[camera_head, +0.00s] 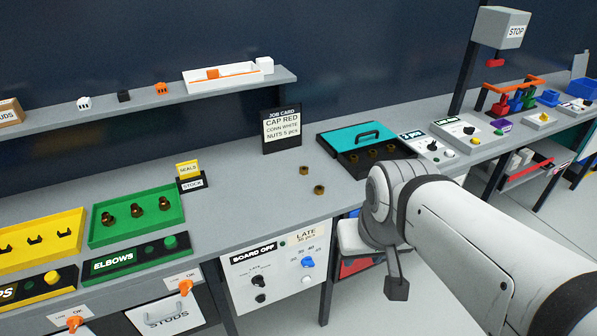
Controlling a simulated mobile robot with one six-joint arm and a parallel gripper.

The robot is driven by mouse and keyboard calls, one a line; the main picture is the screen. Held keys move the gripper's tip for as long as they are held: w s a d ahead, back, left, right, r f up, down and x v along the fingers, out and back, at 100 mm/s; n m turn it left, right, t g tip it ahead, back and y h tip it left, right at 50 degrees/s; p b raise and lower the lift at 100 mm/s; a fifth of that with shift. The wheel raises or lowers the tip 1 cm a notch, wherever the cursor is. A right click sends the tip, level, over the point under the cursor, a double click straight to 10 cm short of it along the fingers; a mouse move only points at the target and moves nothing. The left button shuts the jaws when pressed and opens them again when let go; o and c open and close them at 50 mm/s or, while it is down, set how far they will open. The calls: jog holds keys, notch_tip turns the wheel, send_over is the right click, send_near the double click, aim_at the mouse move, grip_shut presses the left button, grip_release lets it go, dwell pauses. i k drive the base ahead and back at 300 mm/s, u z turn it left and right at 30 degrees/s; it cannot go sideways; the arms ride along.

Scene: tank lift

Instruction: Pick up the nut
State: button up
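Two small bronze nuts lie loose on the grey bench top, one farther back (303,170) and a second nut (319,190) a little nearer and to the right. They are apart from each other. Several similar brown pieces sit in the dark case (348,159) with a teal lid, right of the loose nuts. My gripper (396,288) hangs in front of the bench's front edge, below and right of the loose nuts, touching neither. One dark grey finger shows; the rest is hidden behind my wrist, so its opening cannot be told.
A job card sign (282,130) stands behind the nuts. A green tray (137,216) of elbows and a yellow tray (40,240) stand at left. A shelf (150,97) runs above. The bench around the nuts is clear.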

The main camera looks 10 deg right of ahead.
aim_at(319, 189)
jog(key=z, duration=0.05)
jog(key=i, duration=1)
jog(key=u, duration=0.05)
